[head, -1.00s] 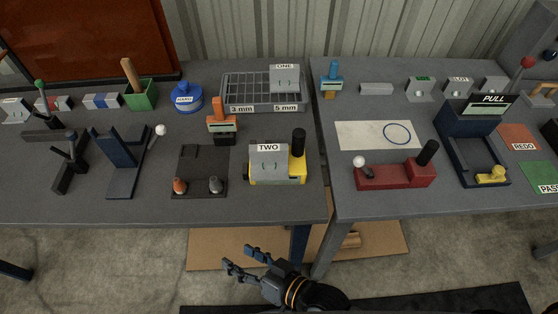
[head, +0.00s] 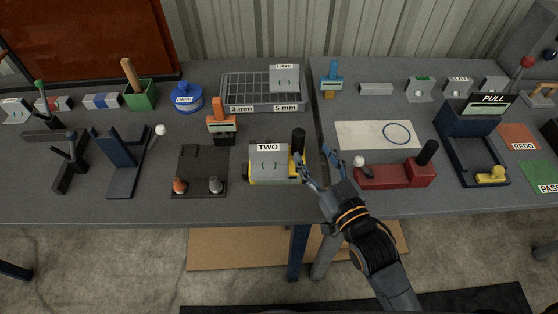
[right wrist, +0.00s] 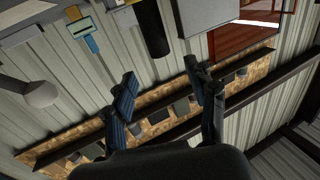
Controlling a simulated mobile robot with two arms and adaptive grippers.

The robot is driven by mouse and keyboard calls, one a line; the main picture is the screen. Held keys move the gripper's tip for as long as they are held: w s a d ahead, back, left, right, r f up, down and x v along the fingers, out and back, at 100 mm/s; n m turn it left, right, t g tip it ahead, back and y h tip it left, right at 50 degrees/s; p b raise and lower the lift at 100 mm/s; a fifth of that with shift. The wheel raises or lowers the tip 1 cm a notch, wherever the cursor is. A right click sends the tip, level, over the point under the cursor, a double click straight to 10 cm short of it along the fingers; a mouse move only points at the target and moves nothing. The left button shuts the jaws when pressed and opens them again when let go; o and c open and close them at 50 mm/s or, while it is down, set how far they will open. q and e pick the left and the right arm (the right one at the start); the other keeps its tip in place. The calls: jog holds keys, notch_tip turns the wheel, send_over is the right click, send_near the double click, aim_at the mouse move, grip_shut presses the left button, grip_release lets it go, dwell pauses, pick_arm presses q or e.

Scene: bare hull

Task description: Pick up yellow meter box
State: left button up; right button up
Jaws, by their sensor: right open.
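The yellow box (head: 291,179) stands near the front edge of the left table. A black cylinder (head: 298,141) rises from its right end. A grey block labelled TWO (head: 268,163) covers much of the box in the head view. My right gripper (head: 316,157) is open and empty, just right of the box, with one finger close to the box's right end; I cannot tell if they touch. In the right wrist view its open fingers (right wrist: 160,72) show, with a black cylinder (right wrist: 152,28) beyond them. My left gripper is not in view.
A red fixture (head: 395,175) with a white ball knob (head: 359,160) is close right of my gripper. A dark plate (head: 200,172) with small pegs lies left of the box. A grey tray (head: 245,93) and an orange device (head: 221,122) stand behind it.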

aim_at(302, 137)
jog(key=x, duration=0.8)
jog(key=shift+w+a+f, duration=0.1)
jog(key=shift+w+a, duration=0.1)
jog(key=shift+w, duration=0.15)
jog(key=shift+s, duration=0.15)
jog(key=shift+c, duration=1.2)
grip_shut()
